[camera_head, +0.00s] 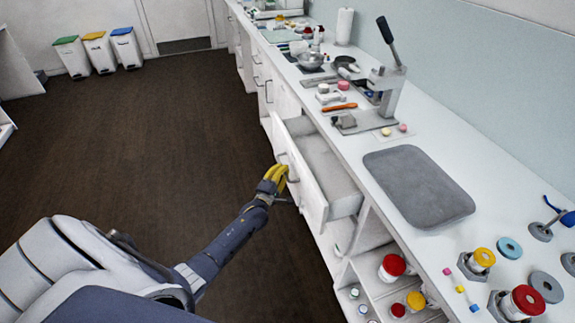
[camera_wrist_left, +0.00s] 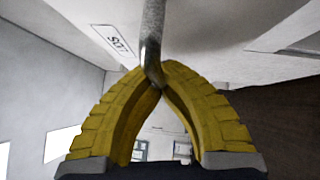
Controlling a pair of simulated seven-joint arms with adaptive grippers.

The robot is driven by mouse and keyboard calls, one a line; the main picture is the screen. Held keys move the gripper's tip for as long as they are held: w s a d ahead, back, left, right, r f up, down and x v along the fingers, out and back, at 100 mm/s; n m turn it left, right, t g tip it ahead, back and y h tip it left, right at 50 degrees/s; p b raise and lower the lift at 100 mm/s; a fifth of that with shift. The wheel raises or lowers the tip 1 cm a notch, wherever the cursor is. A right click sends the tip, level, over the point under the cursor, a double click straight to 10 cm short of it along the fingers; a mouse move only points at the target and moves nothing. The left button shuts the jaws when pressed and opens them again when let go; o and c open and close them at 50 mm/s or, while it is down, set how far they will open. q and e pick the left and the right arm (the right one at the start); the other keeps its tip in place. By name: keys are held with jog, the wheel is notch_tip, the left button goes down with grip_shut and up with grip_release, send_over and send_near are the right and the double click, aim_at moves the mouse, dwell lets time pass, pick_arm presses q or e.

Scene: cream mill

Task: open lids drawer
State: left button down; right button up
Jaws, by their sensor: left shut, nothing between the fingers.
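The drawer (camera_head: 314,200) is pulled out from the white counter front in the head view, and its grey inside looks empty where I see it. My left gripper (camera_head: 277,173), with yellow fingers, is at the drawer's outer face by its handle. In the left wrist view, the fingers (camera_wrist_left: 154,75) are shut with their tips together. The metal handle bar (camera_wrist_left: 152,40) runs right at the tips, not clasped between them. A white label (camera_wrist_left: 116,42) with dark letters, partly cut in view, is on the drawer front. My right gripper is not in view.
The counter above holds a grey mat (camera_head: 418,186), a lever press (camera_head: 388,80) and small pots. Open shelves below hold red-lidded jars (camera_head: 391,267). Three bins (camera_head: 100,52) stand far left. The dark floor (camera_head: 140,140) beside the drawer is clear.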

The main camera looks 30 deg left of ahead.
pick_arm(q)
jog(key=s+a, duration=1.2)
jog(key=s, duration=0.2)
jog(key=shift+s, duration=0.3)
jog(key=shift+a, duration=0.1)
jog(key=c, duration=1.5)
grip_release()
jog(key=shift+s, duration=0.1)
jog(key=s+f, duration=0.1)
jog(key=s, duration=1)
jog(key=shift+s+d+f, duration=0.3)
jog(key=shift+s+d, duration=0.05)
jog(key=shift+d, duration=0.1)
jog(key=shift+m, duration=0.3)
